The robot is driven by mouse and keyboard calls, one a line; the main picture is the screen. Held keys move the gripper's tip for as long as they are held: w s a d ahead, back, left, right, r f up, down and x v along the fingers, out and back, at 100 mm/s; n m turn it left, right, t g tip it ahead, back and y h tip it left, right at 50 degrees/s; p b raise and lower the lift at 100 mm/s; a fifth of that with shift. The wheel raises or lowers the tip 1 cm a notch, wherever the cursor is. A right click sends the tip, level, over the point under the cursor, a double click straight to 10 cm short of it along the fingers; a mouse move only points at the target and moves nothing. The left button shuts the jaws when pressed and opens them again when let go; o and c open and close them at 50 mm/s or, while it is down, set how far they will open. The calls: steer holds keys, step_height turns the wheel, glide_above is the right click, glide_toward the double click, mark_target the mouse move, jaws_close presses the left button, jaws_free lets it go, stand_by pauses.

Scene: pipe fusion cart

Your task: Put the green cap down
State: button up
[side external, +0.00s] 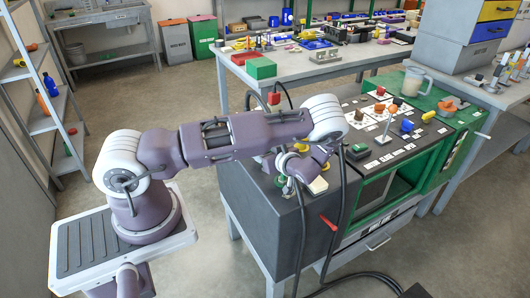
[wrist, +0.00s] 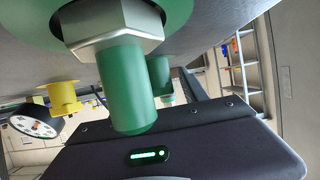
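In the wrist view, a large green cylinder (wrist: 128,92) with a metal hexagonal collar (wrist: 112,25) fills the middle; this appears to be the green cap. A wider green part shows behind the collar, against a grey surface. In the side view, a small green piece (side external: 281,181) shows beside my gripper (side external: 303,168), low over the near left part of the cart top. My arm partly hides this spot. The fingertips are not clear in either view, so I cannot tell whether they touch or hold the cap.
A second green piece (wrist: 160,75) and a yellow flanged piece (wrist: 63,97) are near the cap, with a round dial (wrist: 33,121) at left. Black cables (side external: 343,205) run down the cart. Labelled coloured parts (side external: 407,125) crowd the panel to the right.

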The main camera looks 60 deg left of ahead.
steer(key=shift+d+r, duration=0.2)
steer(key=shift+r, duration=0.05)
steer(key=v, duration=1.1)
steer(key=shift+d+r, duration=0.3)
steer(key=shift+r, duration=0.05)
steer(key=s+d+r+m+t+h, duration=0.2)
steer(key=s+d+r+m+h, duration=0.4)
steer(key=s+r, duration=0.5)
steer(key=s+d+r+m+t+h, duration=0.3)
steer(key=s+d+r+m+h, duration=0.4)
steer(key=r, duration=0.9)
steer(key=s+d+m, duration=0.3)
steer(key=s+m, duration=0.2)
steer(key=shift+s+t+h, duration=0.2)
steer(key=shift+t+h, duration=0.1)
